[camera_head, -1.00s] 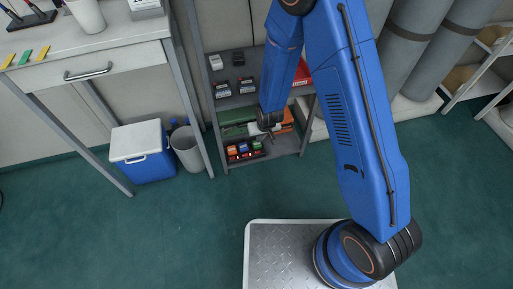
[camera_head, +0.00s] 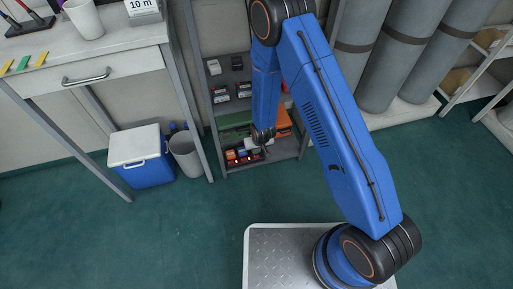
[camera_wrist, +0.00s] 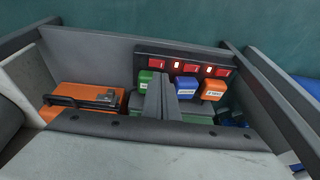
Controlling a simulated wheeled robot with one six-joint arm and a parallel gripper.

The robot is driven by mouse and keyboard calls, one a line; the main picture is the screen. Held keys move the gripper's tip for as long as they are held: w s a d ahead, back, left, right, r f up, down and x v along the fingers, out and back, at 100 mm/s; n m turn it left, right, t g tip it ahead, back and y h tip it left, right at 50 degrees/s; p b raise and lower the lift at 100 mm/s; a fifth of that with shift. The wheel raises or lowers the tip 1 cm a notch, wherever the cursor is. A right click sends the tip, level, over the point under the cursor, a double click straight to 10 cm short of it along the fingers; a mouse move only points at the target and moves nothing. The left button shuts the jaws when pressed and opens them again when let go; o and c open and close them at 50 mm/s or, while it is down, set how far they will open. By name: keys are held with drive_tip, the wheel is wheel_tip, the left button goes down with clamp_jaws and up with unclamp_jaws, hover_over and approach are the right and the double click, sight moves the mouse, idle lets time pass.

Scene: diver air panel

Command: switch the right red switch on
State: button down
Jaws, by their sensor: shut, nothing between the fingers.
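The wrist view is turned round relative to the head view: the green block (camera_wrist: 147,78) is at left there but at right in the head view. The switch behind the green block (camera_wrist: 157,64) is the leftmost in the wrist view. Small lit windows show beside the other two switches (camera_wrist: 190,68) (camera_wrist: 222,71); none shows clearly beside this one. My gripper (camera_wrist: 163,80) is shut and empty, its tips close in front of the panel near the green and blue blocks; contact cannot be told.
A blue block (camera_wrist: 185,86) and an orange block (camera_wrist: 213,90) stand in line with the green one. An orange case (camera_wrist: 85,98) lies at left in the wrist view. A cooler (camera_head: 141,158) and bin (camera_head: 186,152) stand outside.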

sight(253, 157)
drive_tip(key=shift+s+a+f, duration=0.1)
drive_tip(key=shift+a+f, duration=0.05)
drive_tip(key=shift+f, duration=1.4)
drive_tip(key=shift+s+a+f, duration=0.2)
drive_tip(key=shift+a+f, duration=0.25)
drive_tip(key=shift+f, duration=0.1)
drive_tip(key=shift+w+d, duration=0.1)
drive_tip(key=shift+w, duration=0.05)
